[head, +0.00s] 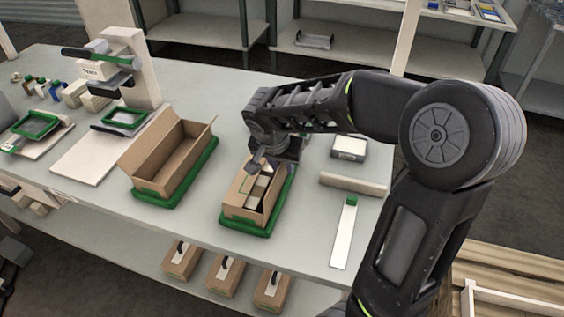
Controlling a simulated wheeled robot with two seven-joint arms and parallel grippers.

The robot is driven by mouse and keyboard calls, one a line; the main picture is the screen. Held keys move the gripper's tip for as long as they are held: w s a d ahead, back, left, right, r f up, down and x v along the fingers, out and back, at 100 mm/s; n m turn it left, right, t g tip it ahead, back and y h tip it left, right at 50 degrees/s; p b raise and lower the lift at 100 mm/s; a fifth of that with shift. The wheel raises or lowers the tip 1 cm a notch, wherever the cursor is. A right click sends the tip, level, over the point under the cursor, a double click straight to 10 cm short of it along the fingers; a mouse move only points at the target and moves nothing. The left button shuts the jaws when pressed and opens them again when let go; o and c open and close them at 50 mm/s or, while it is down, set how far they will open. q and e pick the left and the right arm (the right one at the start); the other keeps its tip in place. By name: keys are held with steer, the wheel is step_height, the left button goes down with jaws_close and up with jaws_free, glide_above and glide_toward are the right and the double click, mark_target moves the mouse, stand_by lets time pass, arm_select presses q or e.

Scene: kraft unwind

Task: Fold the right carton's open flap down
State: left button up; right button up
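The right carton (242,209) is a brown box on a green base tray (245,228) near the middle of the table. White and dark items show inside it. My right gripper (268,163) is over the carton's far end, and its wrist hides that end and part of the opening. I cannot tell whether it touches the flap, or whether its fingers are open. The right carton's flap cannot be made out clearly. My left gripper is not in view.
A left carton (150,185), open and empty, stands on another green tray. A white press-like stand (140,70) is at the back left. A pale bar (352,184) and a white strip with a green end (344,235) lie on the right. Small cartons (183,262) sit on the shelf below.

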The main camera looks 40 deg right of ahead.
steer(key=shift+f, duration=0.1)
steer(key=shift+c, duration=0.5)
jaws_close()
stand_by(0.9)
